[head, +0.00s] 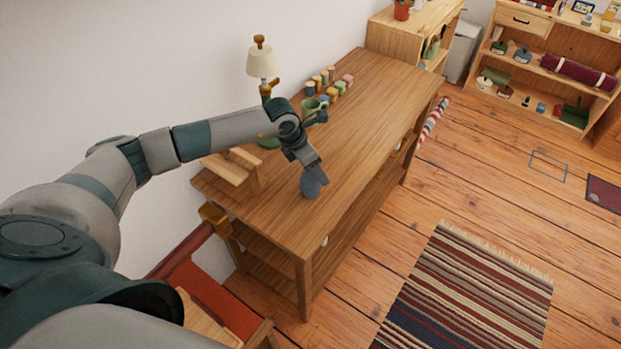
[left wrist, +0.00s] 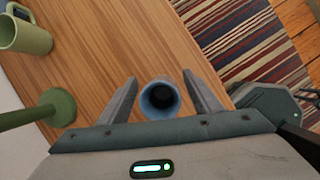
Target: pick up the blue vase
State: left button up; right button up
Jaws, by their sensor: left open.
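The blue vase (head: 311,186) stands on the wooden table (head: 365,120) near its front end. In the left wrist view the vase (left wrist: 160,97) shows its round dark mouth from above. My left gripper (head: 312,172) is over the vase. In the left wrist view its two fingers (left wrist: 160,90) are apart, one on each side of the vase, with small gaps visible. Whether the fingers touch the vase lower down is hidden. My right gripper is not in view.
A green mug (left wrist: 26,36) and a green round-based stand (left wrist: 60,105) are left of the vase in the wrist view. A lamp (head: 262,65) and several small coloured jars (head: 325,82) stand farther back. A striped rug (head: 470,290) lies on the floor.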

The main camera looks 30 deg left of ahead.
pick_arm(q)
jog(key=c, duration=1.4)
jog(key=shift+o, duration=0.2)
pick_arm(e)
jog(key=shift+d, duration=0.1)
pick_arm(q)
jog(key=shift+r, duration=0.1)
